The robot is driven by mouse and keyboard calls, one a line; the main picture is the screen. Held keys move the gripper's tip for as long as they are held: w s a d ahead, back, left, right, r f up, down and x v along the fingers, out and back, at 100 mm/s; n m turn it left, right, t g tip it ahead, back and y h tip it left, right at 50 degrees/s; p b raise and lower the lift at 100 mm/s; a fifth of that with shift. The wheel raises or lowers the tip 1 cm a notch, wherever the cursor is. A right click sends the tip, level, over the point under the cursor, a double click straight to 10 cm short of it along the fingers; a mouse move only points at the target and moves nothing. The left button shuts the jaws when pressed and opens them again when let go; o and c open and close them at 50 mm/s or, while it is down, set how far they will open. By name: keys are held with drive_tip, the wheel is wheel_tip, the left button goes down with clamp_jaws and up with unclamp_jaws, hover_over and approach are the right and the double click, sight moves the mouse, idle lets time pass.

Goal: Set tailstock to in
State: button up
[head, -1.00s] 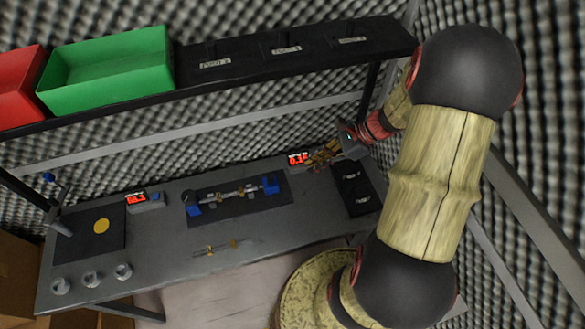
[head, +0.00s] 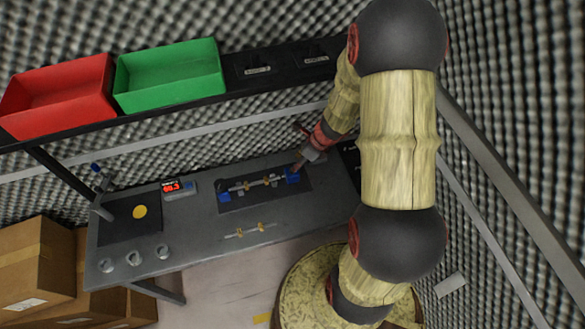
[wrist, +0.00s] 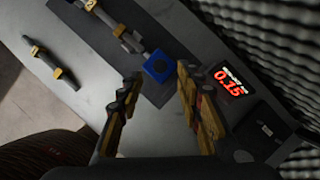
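The tailstock appears to be the blue block (head: 291,175) at the right end of the fixture on a dark mat (head: 240,205); it also shows in the wrist view (wrist: 159,66). Another blue block (head: 223,197) stands at the left end, with a shaft with brass-coloured parts (head: 262,183) between them. My gripper (head: 298,167) is just above the right blue block. In the wrist view my gripper (wrist: 158,82) is open and empty, with the blue block just beyond the gap between its fingertips. I cannot tell whether they touch.
A red-lit display (wrist: 230,82) stands beside the right finger. A loose shaft (head: 250,230) lies in front. Red (head: 60,95) and green (head: 170,75) bins sit on the shelf (head: 250,85) above the bench. Three small cups line the front left.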

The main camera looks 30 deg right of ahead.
sight(290, 173)
drive_tip(key=b+x, duration=0.1)
drive_tip(key=x, duration=0.4)
drive_tip(key=shift+w+f, duration=0.15)
drive_tip(key=shift+f, duration=0.2)
drive_tip(key=shift+c, duration=1.4)
clamp_jaws()
